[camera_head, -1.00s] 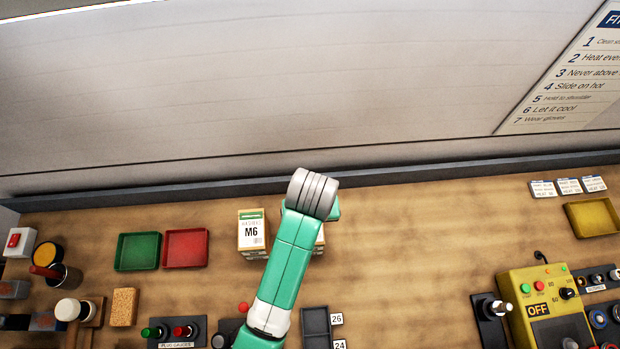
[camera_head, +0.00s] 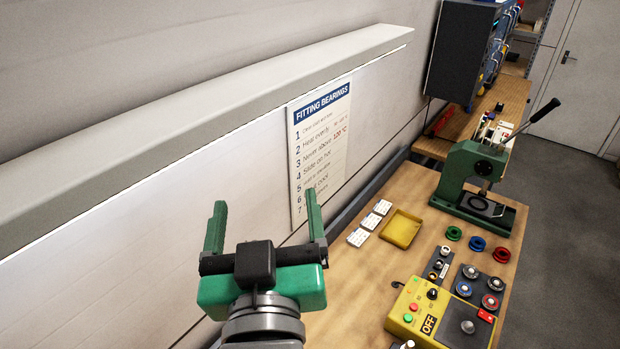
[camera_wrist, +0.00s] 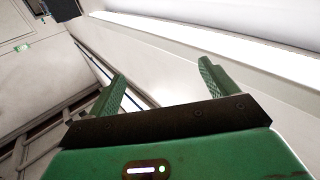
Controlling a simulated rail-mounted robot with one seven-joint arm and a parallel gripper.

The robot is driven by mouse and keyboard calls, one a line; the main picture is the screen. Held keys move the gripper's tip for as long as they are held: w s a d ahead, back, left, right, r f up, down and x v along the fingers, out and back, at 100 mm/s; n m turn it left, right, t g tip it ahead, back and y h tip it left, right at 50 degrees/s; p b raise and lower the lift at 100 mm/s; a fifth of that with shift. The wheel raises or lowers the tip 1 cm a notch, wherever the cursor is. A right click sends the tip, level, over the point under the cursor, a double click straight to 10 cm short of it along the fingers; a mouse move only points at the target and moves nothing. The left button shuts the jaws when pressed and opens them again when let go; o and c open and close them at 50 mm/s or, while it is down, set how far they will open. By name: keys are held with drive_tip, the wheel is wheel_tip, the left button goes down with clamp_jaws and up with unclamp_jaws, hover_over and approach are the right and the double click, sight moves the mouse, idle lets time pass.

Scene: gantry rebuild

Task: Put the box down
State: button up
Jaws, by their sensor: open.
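My gripper (camera_head: 263,222) is raised in front of the wall in the head view, its two green fingers spread wide with nothing between them. The wrist view also shows the gripper (camera_wrist: 162,80) open and empty, facing wall and a bright ledge. The box does not show in either view now. The part of the bench where small M6 boxes stood in the earlier head view is out of frame.
A yellow tray (camera_head: 402,229) and small white labelled packets (camera_head: 370,222) lie on the bench. A yellow control unit (camera_head: 437,316) stands at the front and a green press (camera_head: 478,185) at the bench's far end. A wall shelf (camera_head: 210,85) runs above.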

drive_tip(key=s+d+r+m+t+h+p, duration=0.1)
drive_tip(key=s+d+r+m+t+p, duration=0.2)
drive_tip(key=r, duration=0.7)
drive_tip(key=s+d+r+t+h+p, duration=0.1)
drive_tip(key=s+d+r+t+p, duration=0.3)
drive_tip(key=r, duration=0.6)
wheel_tip(320, 180, down, 30)
drive_tip(key=s+g+b, duration=0.1)
drive_tip(key=b, duration=2.8)
drive_tip(key=shift+s+a+h+b, duration=0.2)
drive_tip(key=shift+h+b, duration=0.1)
drive_tip(key=shift+b, duration=0.1)
drive_tip(key=shift+o, duration=0.4)
